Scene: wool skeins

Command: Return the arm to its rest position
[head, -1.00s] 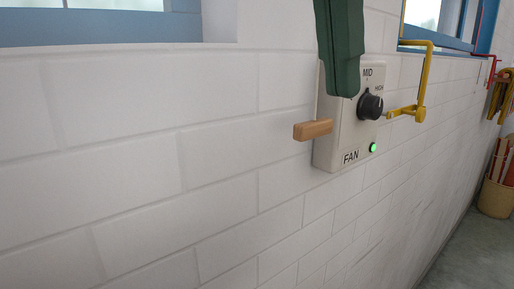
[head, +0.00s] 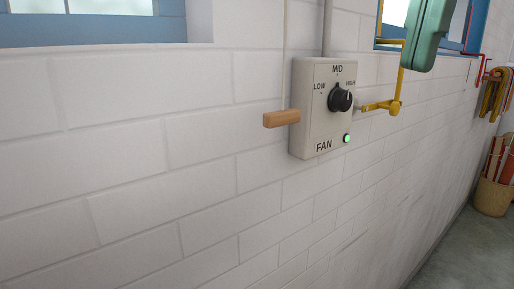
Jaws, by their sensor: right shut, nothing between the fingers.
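My left gripper is not in view.
A wooden pull handle (head: 281,118) hangs left of the box on a thin cord. A yellow crank (head: 385,106) sticks out beside the box, below a blue window frame (head: 389,43). Yellow and dark skeins (head: 494,92) hang at far right above a basket (head: 492,197). The lower wall is clear.

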